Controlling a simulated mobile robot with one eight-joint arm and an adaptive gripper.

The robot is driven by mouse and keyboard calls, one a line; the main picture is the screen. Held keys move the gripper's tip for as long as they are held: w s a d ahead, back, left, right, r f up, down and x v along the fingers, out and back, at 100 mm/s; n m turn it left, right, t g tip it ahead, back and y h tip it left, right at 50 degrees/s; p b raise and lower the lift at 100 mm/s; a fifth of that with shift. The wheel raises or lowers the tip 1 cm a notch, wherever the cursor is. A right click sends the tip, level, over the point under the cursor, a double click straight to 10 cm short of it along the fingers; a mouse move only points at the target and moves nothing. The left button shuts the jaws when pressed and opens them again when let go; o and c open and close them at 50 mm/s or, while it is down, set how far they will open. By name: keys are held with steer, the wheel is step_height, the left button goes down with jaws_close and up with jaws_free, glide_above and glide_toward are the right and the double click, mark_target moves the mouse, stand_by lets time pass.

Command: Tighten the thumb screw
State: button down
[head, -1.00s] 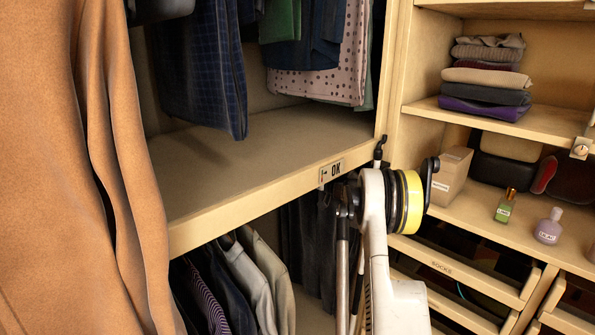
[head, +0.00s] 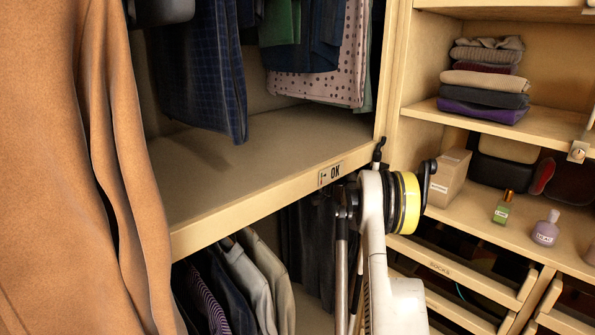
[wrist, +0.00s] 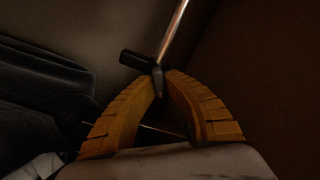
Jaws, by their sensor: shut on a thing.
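In the wrist view, my gripper (wrist: 160,80) has its two yellow ribbed fingers closed together at the tips. They are shut on a small dark piece (wrist: 158,84), which appears to be the thumb screw. A short black bar (wrist: 136,61) sticks out to the left just beyond the tips. A thin metal rod (wrist: 174,32) runs up from there. The view is dark, so threads and tightness cannot be told. In the head view, my pale arm with its yellow band reaches up in front of the shelf's right end; my fingertips and the screw are hidden.
A wooden shelf (head: 270,142) carries an "OK" label (head: 331,173) on its front edge. Clothes hang above and below it. A tan coat (head: 70,170) fills the left. To the right are folded clothes (head: 485,80), a green bottle (head: 503,208), a lilac bottle (head: 546,229) and drawers.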

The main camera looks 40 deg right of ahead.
steer(key=m, duration=0.6)
steer(key=shift+f+p, duration=0.1)
steer(key=shift+p, duration=0.25)
steer(key=m, duration=0.6)
steer(key=shift+f+m, duration=0.1)
steer(key=shift+m, duration=0.3)
steer(key=m, duration=0.5)
steer(key=shift+a+f+p, duration=0.1)
steer(key=shift+p, duration=0.2)
steer(key=m, duration=0.4)
steer(key=shift+a+m, duration=0.1)
steer(key=shift+m, duration=0.2)
steer(key=c, duration=1.5)
jaws_free()
steer(key=shift+o, duration=0.2)
